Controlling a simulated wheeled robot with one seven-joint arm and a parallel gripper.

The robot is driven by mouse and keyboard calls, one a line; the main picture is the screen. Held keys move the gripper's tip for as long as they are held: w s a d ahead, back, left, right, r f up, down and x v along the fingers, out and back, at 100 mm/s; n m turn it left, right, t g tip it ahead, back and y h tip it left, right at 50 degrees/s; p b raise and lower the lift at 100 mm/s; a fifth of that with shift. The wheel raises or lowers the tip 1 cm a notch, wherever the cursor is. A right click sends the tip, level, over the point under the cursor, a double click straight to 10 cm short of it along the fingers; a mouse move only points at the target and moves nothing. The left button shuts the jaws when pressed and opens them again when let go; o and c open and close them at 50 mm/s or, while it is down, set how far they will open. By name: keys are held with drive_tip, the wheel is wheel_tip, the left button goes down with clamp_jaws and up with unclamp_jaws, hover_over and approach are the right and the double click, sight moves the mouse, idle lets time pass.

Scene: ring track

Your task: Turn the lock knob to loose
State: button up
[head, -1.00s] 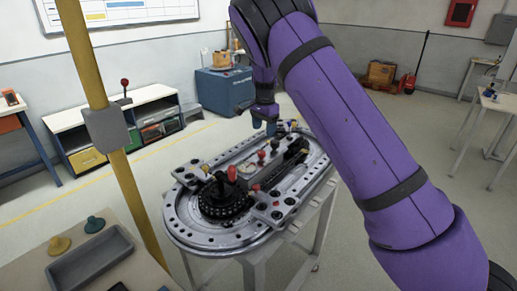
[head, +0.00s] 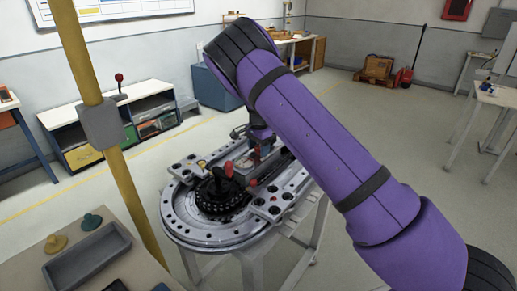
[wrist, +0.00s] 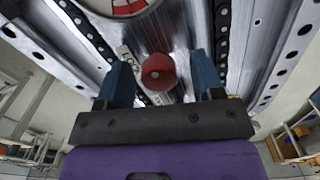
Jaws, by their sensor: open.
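In the wrist view a red round knob (wrist: 158,72) sits between the two blue fingers of my gripper (wrist: 161,70), with a gap on each side. The fingers are open and do not visibly touch it. A small marked plate (wrist: 126,56) lies beside the knob; its text is too small to read. In the head view my gripper is over the middle of the ring track (head: 180,226), mostly hidden behind my arm. I cannot tell there which red part is the lock knob.
A black-handled round unit (head: 214,194) and a red knob (head: 228,168) stand up on the near end of the track. A round dial (wrist: 118,6) shows at the top of the wrist view. A yellow post (head: 105,120) and a grey tray (head: 88,258) are at left.

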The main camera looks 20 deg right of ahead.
drive_tip(key=shift+f, duration=0.15)
drive_tip(key=shift+c, duration=0.2)
drive_tip(key=c, duration=0.9)
